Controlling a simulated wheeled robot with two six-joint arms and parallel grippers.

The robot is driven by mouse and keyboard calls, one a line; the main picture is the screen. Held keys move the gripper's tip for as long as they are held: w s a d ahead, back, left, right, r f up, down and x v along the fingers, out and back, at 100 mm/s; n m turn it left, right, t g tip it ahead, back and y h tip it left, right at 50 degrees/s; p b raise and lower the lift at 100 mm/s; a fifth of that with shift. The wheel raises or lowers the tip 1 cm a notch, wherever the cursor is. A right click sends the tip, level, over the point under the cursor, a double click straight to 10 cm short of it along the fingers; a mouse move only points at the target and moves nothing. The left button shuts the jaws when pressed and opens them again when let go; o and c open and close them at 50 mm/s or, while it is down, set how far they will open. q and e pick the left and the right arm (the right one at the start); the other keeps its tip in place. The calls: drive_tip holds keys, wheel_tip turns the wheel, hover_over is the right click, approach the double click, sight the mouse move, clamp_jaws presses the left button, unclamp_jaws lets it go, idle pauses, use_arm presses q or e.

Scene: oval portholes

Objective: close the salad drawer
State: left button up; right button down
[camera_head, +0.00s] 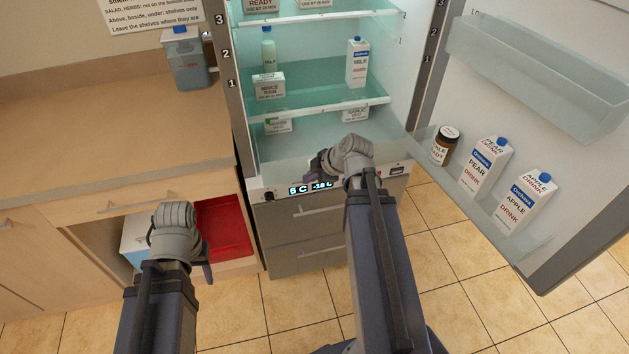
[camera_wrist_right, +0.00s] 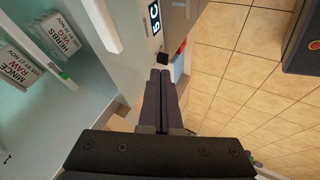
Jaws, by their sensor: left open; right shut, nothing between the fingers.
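The fridge stands open. Its lowest compartment (camera_head: 300,147), where the salad drawer belongs, has a pale, see-through front below the bottom glass shelf. My right gripper (camera_head: 314,165) is in front of this compartment, just above the display strip, fingers pointing left. In the right wrist view its fingers (camera_wrist_right: 160,74) are shut together and empty, near the black knob. My left gripper (camera_head: 207,271) hangs low in front of the cabinet, away from the fridge; its fingers are mostly hidden.
The open fridge door (camera_head: 562,72) at right carries a jar (camera_head: 444,146) and drink cartons (camera_head: 485,165). Grey freezer drawers (camera_head: 302,232) lie below the display (camera_head: 311,187). A counter (camera_head: 95,130) and an open cabinet with a red bin (camera_head: 222,228) stand left.

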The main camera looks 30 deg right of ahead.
drive_tip(key=w+f, duration=0.1)
drive_tip(key=w+f+b, duration=0.1)
drive_tip(key=w, duration=0.1)
drive_tip(key=w+f+b, duration=0.1)
drive_tip(key=w, duration=0.1)
drive_tip(key=shift+a, duration=0.15)
use_arm(q)
drive_tip(key=shift+f, duration=1.6)
use_arm(e)
drive_tip(key=shift+w, duration=0.5)
drive_tip(key=shift+w, duration=0.1)
hover_over(288, 145)
drive_tip(key=shift+s, duration=0.3)
drive_tip(key=shift+w, duration=0.35)
use_arm(q)
drive_tip(key=shift+s, duration=0.1)
